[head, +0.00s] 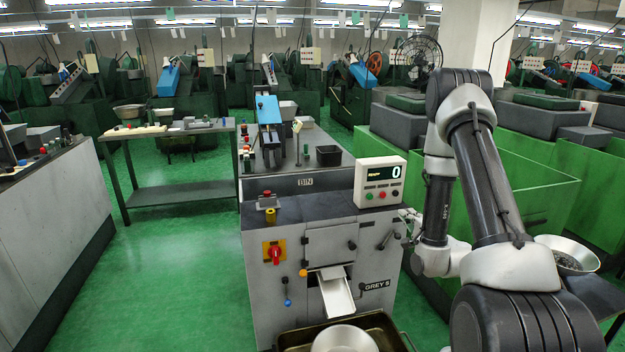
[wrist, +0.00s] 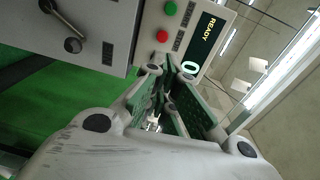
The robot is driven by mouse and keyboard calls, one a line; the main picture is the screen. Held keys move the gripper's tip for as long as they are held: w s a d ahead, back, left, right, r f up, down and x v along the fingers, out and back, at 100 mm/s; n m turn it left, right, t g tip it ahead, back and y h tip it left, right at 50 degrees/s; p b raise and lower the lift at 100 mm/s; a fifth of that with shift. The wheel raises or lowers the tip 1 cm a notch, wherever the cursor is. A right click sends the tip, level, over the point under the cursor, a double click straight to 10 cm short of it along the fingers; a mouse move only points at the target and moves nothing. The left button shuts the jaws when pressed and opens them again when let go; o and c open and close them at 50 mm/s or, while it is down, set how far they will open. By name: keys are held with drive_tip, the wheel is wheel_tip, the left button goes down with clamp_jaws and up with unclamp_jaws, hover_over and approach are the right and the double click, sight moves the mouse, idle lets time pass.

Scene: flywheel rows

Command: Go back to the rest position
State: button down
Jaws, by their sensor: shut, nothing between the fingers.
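My gripper (head: 408,218) is beside the right side of the grey machine (head: 275,243), just below and right of its white display box (head: 380,183). In the wrist view my gripper (wrist: 170,75) is shut and empty, its green-padded fingers close together in front of the display box (wrist: 190,32). The display reads READY and 0. My arm rises from the lower right of the head view and bends down to the machine. The fingertips are small in the head view, and I cannot tell whether they touch the machine.
A metal bowl (head: 345,340) sits in a dark tray (head: 296,338) under the machine's white chute (head: 336,294). Another bowl (head: 568,254) holding small dark parts stands right of my arm. Green bins (head: 535,185) stand behind the arm. Green floor (head: 185,270) is clear at left.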

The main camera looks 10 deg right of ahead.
drive_tip(key=s+f+n+g, duration=0.4)
drive_tip(key=s+f+g, duration=0.1)
drive_tip(key=f, duration=0.2)
drive_tip(key=s+f+n+g, duration=0.3)
drive_tip(key=s+f+g, duration=0.15)
drive_tip(key=f, duration=0.35)
drive_tip(key=s+r+n+g, duration=0.5)
drive_tip(key=s+r+g, duration=0.1)
drive_tip(key=s+r, duration=0.15)
drive_tip(key=s+a+r+n, duration=0.2)
drive_tip(key=s+r, duration=0.3)
drive_tip(key=r, duration=0.5)
drive_tip(key=s+a+r+n+t, duration=0.1)
drive_tip(key=s+a+r, duration=0.4)
drive_tip(key=r, duration=0.6)
drive_tip(key=s+a+r+n+t, duration=0.1)
drive_tip(key=s+a+r+n, duration=0.2)
drive_tip(key=s+r, duration=0.4)
wheel_tip(320, 180, up, 4)
drive_tip(key=shift+a+f, duration=0.25)
drive_tip(key=shift+a, duration=0.25)
idle(0.7)
